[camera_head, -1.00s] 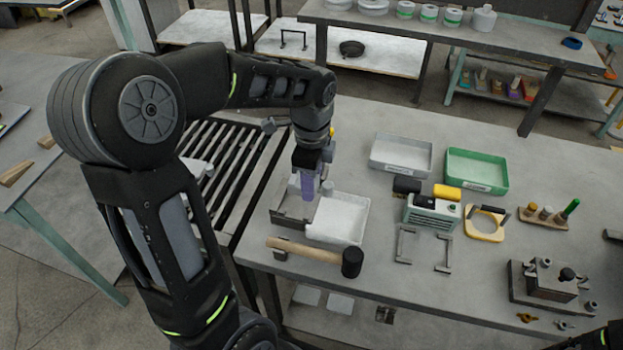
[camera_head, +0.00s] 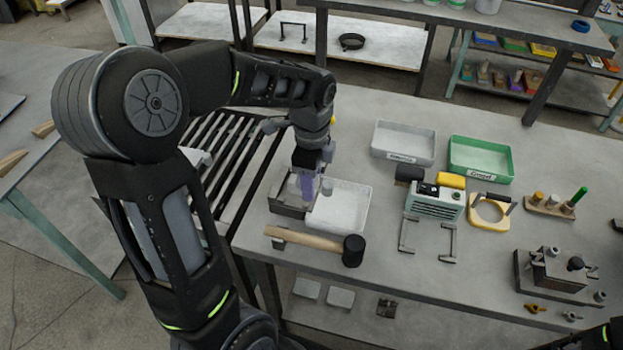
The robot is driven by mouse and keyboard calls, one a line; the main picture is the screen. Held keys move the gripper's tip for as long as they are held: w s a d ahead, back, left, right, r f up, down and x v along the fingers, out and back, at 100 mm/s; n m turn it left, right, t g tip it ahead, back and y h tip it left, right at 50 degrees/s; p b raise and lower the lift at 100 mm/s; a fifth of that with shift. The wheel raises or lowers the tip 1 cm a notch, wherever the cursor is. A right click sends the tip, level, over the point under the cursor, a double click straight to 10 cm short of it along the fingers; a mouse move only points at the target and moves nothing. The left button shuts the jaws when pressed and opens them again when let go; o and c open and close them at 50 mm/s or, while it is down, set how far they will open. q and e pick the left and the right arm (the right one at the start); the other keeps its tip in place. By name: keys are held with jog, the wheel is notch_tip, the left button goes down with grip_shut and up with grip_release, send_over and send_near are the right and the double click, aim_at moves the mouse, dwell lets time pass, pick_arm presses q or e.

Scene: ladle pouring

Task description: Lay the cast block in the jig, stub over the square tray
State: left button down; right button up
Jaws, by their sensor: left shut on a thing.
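My left gripper (camera_head: 307,181) points down at the left part of the bench, shut on the grey cast block (camera_head: 294,185). A purple upright part shows at the jaws and hides some of the block. A short grey stub (camera_head: 327,187) at the block's right side is over the left edge of the white square tray (camera_head: 352,212). The grey jig (camera_head: 287,209) stands just left of the tray, under the block. I cannot tell whether the block touches the jig. My right gripper is out of view.
A mallet (camera_head: 318,241) lies in front of the tray. To the right stand a grey tray (camera_head: 404,143), a green tray (camera_head: 482,160), a green-grey device (camera_head: 434,203), a yellow ring (camera_head: 489,211) and a dark fixture (camera_head: 556,277). Bare bench lies between the white tray and the device.

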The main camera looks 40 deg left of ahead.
pick_arm(q)
jog(key=shift+f, duration=0.3)
dwell(0.4)
jog(key=c, duration=0.7)
grip_release()
notch_tip(320, 180, up, 7)
jog(key=shift+f+b, duration=0.1)
jog(key=shift+b, duration=0.4)
jog(key=shift+r, duration=0.6)
jog(key=shift+f, duration=0.1)
